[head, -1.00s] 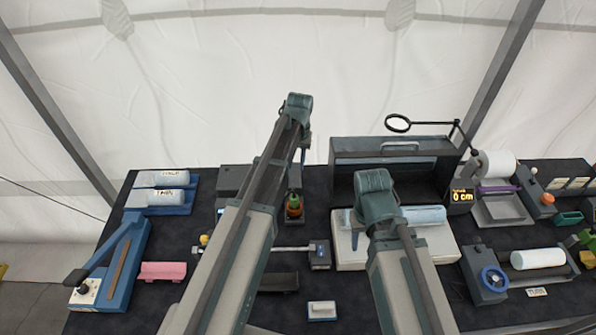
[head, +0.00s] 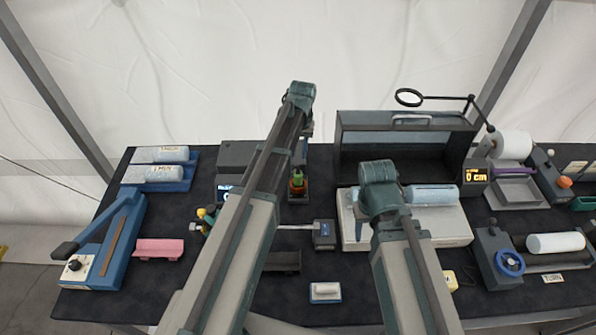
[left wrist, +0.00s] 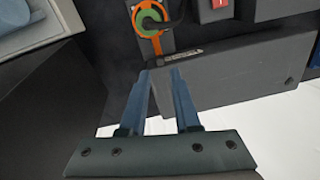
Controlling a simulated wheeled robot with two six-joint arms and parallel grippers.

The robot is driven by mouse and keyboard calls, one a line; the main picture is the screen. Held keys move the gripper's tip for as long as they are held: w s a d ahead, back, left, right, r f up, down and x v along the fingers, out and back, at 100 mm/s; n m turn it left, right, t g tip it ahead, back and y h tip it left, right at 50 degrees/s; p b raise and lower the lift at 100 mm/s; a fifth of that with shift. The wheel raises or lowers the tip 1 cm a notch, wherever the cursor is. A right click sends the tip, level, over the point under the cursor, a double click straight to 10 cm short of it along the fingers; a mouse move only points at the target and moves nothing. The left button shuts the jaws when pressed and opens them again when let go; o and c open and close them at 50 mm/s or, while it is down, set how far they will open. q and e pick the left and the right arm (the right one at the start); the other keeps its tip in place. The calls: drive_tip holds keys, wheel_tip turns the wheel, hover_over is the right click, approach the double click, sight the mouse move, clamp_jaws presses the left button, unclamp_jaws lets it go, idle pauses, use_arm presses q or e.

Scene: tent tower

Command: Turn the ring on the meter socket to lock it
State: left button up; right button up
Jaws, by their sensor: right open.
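The meter socket shows in the left wrist view at the top as an orange ring (left wrist: 150,18) around a green centre, on a grey base. In the head view the same green and orange fitting (head: 297,183) stands just behind my left arm, on a small dark block. My left gripper (left wrist: 161,76) has two blue fingers with a gap between them and nothing in it. Its tips are apart from the ring, below it in the wrist view.
A dark cabinet (head: 405,122) and a white base plate (head: 440,232) stand right of the socket. Blue trays (head: 180,186) and a blue lever device (head: 118,235) are at the left. A grey box (left wrist: 235,78) lies close to my left fingers.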

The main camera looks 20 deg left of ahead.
sight(298, 165)
use_arm(q)
wheel_tip(298, 165, down, 6)
drive_tip(key=b, duration=0.5)
drive_tip(key=shift+a+f, duration=0.15)
drive_tip(key=shift+f, duration=0.05)
use_arm(e)
wheel_tip(298, 165, down, 6)
drive_tip(key=shift+f, duration=0.2)
drive_tip(key=shift+r, duration=0.1)
use_arm(q)
clamp_jaws()
